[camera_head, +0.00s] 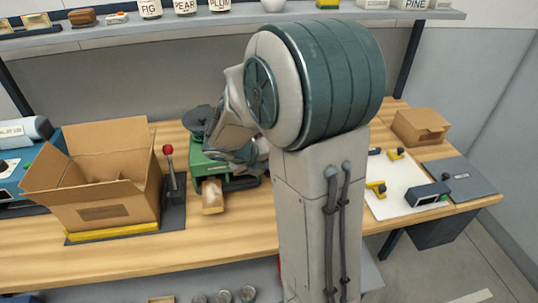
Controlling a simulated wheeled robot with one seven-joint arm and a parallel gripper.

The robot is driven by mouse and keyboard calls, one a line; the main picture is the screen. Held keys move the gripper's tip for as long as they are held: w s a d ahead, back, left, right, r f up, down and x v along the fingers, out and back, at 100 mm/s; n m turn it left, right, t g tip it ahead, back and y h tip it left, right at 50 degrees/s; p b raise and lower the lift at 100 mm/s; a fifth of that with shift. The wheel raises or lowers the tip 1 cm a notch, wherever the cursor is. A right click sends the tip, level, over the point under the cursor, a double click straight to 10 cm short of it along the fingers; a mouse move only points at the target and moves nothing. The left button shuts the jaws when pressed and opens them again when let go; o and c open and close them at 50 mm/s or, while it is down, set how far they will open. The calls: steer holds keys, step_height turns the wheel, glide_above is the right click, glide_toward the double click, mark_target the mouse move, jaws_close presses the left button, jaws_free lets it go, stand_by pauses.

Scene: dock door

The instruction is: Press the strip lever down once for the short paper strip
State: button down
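A green machine (205,160) with a dark round top stands on the wooden bench, left of my arm. A tan, paper-like piece (212,196) sits at its front. A lever with a red ball knob (168,152) stands nearly upright on a dark base between the machine and an open carton. I cannot tell whether this is the strip lever or whether another one is behind my arm. My gripper (247,155) appears low over the right side of the machine, partly hidden by my own arm. Its fingertips cannot be made out, nor whether it touches anything.
The open cardboard box (105,207) stands left of the lever, with a blue machine (12,172) beyond it. Right of my arm are a white board (400,196) with yellow and dark tools and a closed box (421,127). A shelf (210,27) with jars runs above. The bench front is mostly clear.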

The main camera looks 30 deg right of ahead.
steer(key=shift+w+d+r+p, duration=0.1)
steer(key=shift+w+r+p, duration=0.05)
steer(key=shift+r+p, duration=0.9)
steer(key=shift+w+r+p, duration=0.2)
steer(key=shift+r+p, duration=0.8)
steer(key=shift+p, duration=0.2)
steer(key=shift+w+d+r+p, duration=0.1)
steer(key=shift+w+r+p, duration=0.05)
steer(key=shift+r+p, duration=0.9)
steer(key=r+p, duration=0.5)
steer(key=shift+w, duration=0.3)
steer(key=shift+f, duration=0.1)
